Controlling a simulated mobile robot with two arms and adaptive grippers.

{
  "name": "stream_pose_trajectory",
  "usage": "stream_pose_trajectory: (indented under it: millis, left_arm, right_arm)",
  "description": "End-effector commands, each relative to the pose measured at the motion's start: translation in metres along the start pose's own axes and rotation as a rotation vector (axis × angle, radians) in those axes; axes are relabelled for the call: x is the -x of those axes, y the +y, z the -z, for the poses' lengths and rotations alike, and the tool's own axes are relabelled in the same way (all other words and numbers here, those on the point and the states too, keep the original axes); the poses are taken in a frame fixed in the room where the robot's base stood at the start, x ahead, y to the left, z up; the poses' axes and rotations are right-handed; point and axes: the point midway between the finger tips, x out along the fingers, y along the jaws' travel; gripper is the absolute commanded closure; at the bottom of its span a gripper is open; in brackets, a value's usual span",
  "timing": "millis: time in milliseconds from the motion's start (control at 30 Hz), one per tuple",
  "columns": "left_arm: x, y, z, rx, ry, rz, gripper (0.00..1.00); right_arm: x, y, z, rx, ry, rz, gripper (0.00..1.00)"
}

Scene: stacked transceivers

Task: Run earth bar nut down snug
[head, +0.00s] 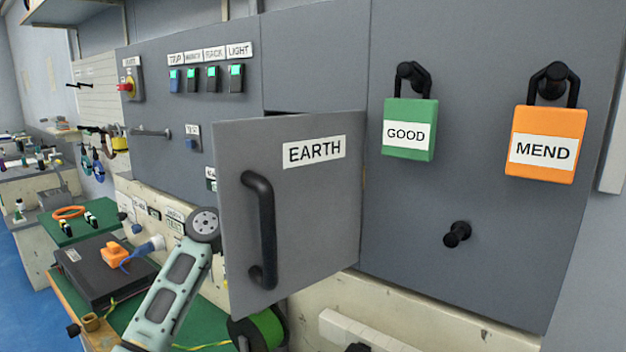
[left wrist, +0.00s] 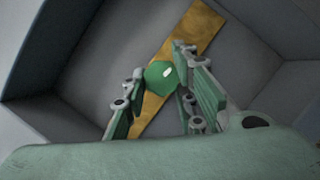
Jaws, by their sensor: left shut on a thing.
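The earth bar nut (left wrist: 160,76) shows in the left wrist view as a green, rounded, shiny piece on the face of a brass-coloured earth bar (left wrist: 202,30). The bar runs diagonally across the inside of a grey box (left wrist: 85,60). My left gripper (left wrist: 163,82) is inside the box, its green fingers closed on either side of the nut. Its fingers hide part of the bar. In the head view the open grey EARTH door (head: 310,210) hides the nut, the bar and my left gripper. My right gripper is in neither view.
The EARTH door has a black handle (head: 262,230) and stands out into the room beside my left arm. A green GOOD padlock (head: 409,116) and an orange MEND padlock (head: 543,125) hang on the panel at right. A black case (head: 95,268) lies on the bench at left.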

Motion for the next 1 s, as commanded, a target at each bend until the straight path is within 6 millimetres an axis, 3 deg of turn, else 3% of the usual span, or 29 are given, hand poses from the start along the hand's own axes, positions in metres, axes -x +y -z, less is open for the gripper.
stream_pose_trajectory:
  millis: [267,300,467,800,1000]
  left_arm:
    - [0.0,0.006,-0.003,-0.001,-0.004,-0.011,1.0]
    - [0.0,0.006,-0.003,-0.001,-0.004,-0.011,0.72]
    - [0.0,0.005,-0.003,-0.001,-0.004,-0.009,0.58]
    - [0.002,0.002,-0.001,0.0,-0.001,-0.004,0.58]
    - [0.027,0.001,0.0,-0.002,0.001,-0.003,0.58]
  right_arm:
    - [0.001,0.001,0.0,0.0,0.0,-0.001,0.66]
    - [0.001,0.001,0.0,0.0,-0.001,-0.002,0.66]
    - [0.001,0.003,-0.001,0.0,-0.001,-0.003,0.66]
    - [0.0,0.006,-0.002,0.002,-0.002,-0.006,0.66]
    - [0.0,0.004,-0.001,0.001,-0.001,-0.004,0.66]
